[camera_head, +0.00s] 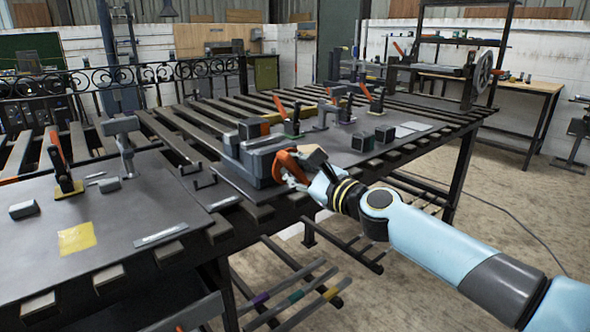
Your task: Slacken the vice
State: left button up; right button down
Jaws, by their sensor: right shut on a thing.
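The grey vice (255,155) sits on a dark plate near the front edge of the slatted metal table, in the middle of the view. An orange handle part (286,163) shows at its right end. My right arm comes in from the lower right, and my right gripper (297,170) is shut on the orange handle. The fingers and the wrist hide part of the handle. My left gripper is not in view.
Dark blocks (362,141) and orange-handled clamps (290,118) stand behind the vice. Another orange-handled clamp (65,175) and a yellow square (77,238) are on the left plate (130,210). A scroll-work gate panel (150,72) stands at the back left. Free floor lies right of the table.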

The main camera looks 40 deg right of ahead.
jog(key=shift+n, duration=0.4)
jog(key=n, duration=0.3)
jog(key=shift+f+n+b, duration=0.15)
jog(key=shift+n+b, duration=0.15)
jog(key=shift+n, duration=0.1)
jog(key=n, duration=0.4)
jog(key=shift+n+b, duration=0.3)
jog(key=n, duration=0.4)
jog(key=shift+s+f+b, duration=0.1)
jog(key=shift+f+b, duration=0.05)
jog(key=shift+b, duration=0.2)
jog(key=n, duration=0.4)
jog(key=shift+b, duration=0.35)
jog(key=n+b, duration=0.1)
jog(key=n, duration=0.3)
jog(key=shift+f+n, duration=0.15)
jog(key=shift+n, duration=0.15)
jog(key=n+b, duration=0.1)
jog(key=n, duration=0.2)
jog(key=shift+d+n, duration=0.1)
jog(key=shift+n, duration=0.2)
jog(key=n+b, duration=0.1)
jog(key=n, duration=0.3)
jog(key=shift+b, duration=0.4)
jog(key=shift+d+n+b, duration=0.1)
jog(key=shift+n+b, duration=0.45)
jog(key=shift+n, duration=0.95)
